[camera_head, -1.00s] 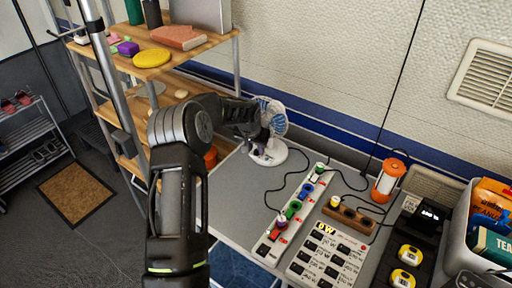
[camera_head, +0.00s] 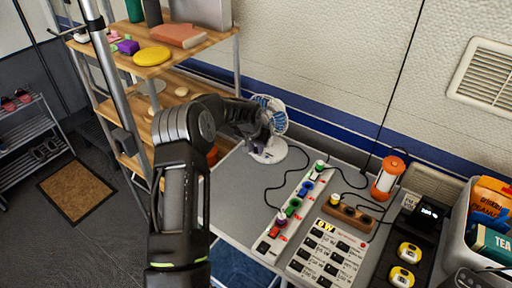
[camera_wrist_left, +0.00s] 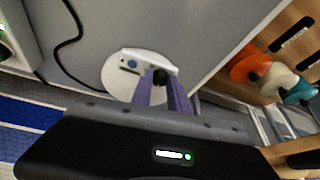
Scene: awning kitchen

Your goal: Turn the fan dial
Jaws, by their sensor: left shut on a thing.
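The small fan (camera_head: 279,120), white with a blue-tinted head, stands on the far left part of the grey table. Its round white base (camera_head: 268,155) also shows in the left wrist view (camera_wrist_left: 114,84). A black dial (camera_wrist_left: 162,76) shows there at the base, between the purple fingertips. My left gripper (camera_head: 262,138) reaches across in front of the fan and hides part of it. In the wrist view, my left gripper (camera_wrist_left: 162,84) is shut on the dial. My right gripper is in neither view.
A power strip (camera_head: 291,212) with coloured plugs, a switch panel (camera_head: 327,254) and an orange lantern (camera_head: 388,177) stand right of the fan. A wooden shelf (camera_head: 188,57) rises behind my left arm.

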